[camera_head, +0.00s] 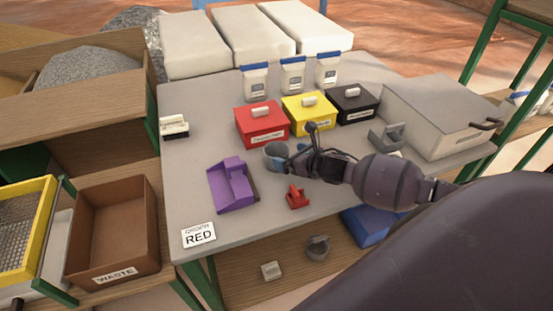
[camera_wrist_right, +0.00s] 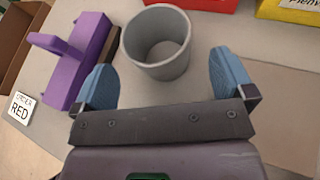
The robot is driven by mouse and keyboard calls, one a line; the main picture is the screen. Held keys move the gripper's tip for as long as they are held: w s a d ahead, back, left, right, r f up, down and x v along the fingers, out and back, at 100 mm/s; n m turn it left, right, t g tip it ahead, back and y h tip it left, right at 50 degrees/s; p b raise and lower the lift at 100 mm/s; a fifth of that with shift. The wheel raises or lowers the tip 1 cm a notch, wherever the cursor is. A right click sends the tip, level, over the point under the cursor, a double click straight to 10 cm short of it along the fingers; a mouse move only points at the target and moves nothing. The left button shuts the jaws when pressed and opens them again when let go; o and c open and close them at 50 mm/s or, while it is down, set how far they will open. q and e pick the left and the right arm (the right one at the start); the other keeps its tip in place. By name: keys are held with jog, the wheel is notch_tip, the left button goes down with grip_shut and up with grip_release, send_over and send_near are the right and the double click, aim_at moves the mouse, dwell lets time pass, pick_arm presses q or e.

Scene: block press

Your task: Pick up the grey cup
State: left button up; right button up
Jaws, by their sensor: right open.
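The grey cup (camera_head: 276,156) stands upright on the grey table, in front of the red box. In the right wrist view the cup (camera_wrist_right: 159,42) shows its open, empty top, just beyond and between my two blue fingertips. My right gripper (camera_head: 292,158) reaches in from the right and is open, at the cup's right side in the head view. In the right wrist view my right gripper (camera_wrist_right: 165,82) has its fingers wide apart with nothing between them but table. The left gripper is not in view.
A purple block holder (camera_head: 232,185) lies left of the cup, and a small red object (camera_head: 297,197) lies in front. Red (camera_head: 262,124), yellow (camera_head: 308,113) and black (camera_head: 354,104) lidded boxes stand behind. A RED sign (camera_head: 199,235) lies at the front left corner.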

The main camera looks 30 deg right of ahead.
aim_at(269, 150)
jog(key=shift+x, duration=2.35)
jog(key=shift+a, duration=0.2)
jog(key=shift+c, duration=0.3)
jog(key=c, duration=0.8)
jog(key=shift+o, duration=0.2)
jog(key=shift+r, duration=0.1)
